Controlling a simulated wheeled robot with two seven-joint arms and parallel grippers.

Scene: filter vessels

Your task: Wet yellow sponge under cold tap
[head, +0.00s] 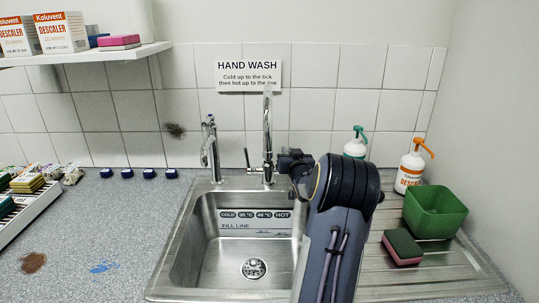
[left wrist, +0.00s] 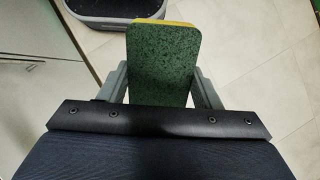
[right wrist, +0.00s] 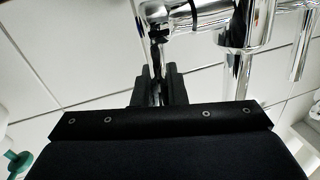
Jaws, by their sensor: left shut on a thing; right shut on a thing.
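The yellow sponge (left wrist: 163,65) fills the middle of the left wrist view, its dark green scouring face towards the camera and a yellow edge at its top. My left gripper (left wrist: 162,88) is shut on it, a finger on each side, above a pale tiled floor. The head view does not show it. My right gripper (head: 287,162) is beside the tall chrome tap (head: 267,135) behind the sink. In the right wrist view my right gripper (right wrist: 158,85) is shut on a thin tap lever (right wrist: 156,55). I see no water running.
The steel sink (head: 230,250) has a fill line and temperature labels. A shorter tap (head: 210,150) stands left. A pink-and-green sponge (head: 402,247), a green tub (head: 434,212) and pump bottles (head: 410,168) are on the right.

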